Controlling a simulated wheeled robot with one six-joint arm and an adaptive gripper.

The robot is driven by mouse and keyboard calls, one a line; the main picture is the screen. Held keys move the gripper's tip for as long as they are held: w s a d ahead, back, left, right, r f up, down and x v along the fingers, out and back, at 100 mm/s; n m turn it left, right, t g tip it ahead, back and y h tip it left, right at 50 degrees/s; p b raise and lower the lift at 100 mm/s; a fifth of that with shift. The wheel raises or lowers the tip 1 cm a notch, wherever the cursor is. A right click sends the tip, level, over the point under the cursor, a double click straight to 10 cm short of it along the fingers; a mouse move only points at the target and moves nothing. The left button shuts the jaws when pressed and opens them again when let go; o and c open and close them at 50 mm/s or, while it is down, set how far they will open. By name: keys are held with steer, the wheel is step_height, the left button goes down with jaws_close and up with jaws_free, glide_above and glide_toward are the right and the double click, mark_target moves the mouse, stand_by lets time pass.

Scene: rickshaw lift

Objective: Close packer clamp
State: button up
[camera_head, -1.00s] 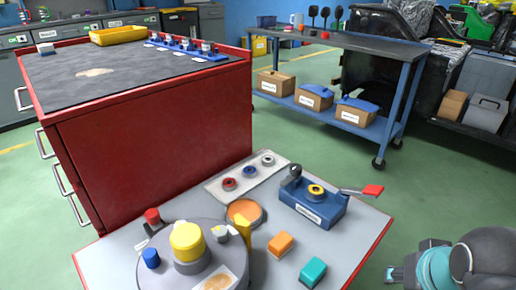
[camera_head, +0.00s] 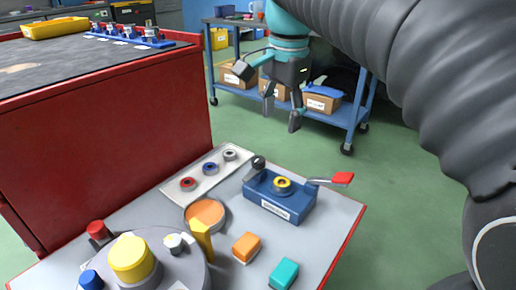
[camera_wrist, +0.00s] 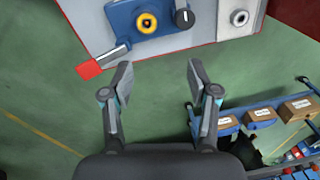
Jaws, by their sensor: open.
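The packer clamp is a blue block (camera_head: 285,203) on the grey tabletop, with a yellow ring (camera_head: 282,184) on top and a dark knob at its left. Its lever with a red tip (camera_head: 343,179) sticks out to the right, past the table's edge. In the wrist view the blue block (camera_wrist: 128,14) is at the top and the red lever tip (camera_wrist: 88,69) is at the upper left. My gripper (camera_head: 283,112) is open and empty, above and behind the clamp in the head view. In the wrist view my gripper (camera_wrist: 158,75) is apart from the lever, to its right.
A white strip with several coloured rings (camera_head: 209,168) lies left of the clamp. An orange block (camera_head: 246,247), a teal block (camera_head: 284,274) and a round turntable (camera_head: 187,265) are nearer. A red cabinet (camera_head: 120,140) stands left. A blue-framed cart (camera_head: 353,117) with boxes stands behind.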

mark_target(258, 159)
steer(key=w+a+m+g, duration=0.1)
steer(key=w+a+m, duration=0.2)
steer(key=w+a, duration=0.1)
step_height(258, 159, down, 13)
steer(key=b, duration=0.5)
steer(key=shift+s+a, duration=0.1)
steer(key=shift+a, duration=0.05)
steer(key=shift+r, duration=0.1)
jaws_close()
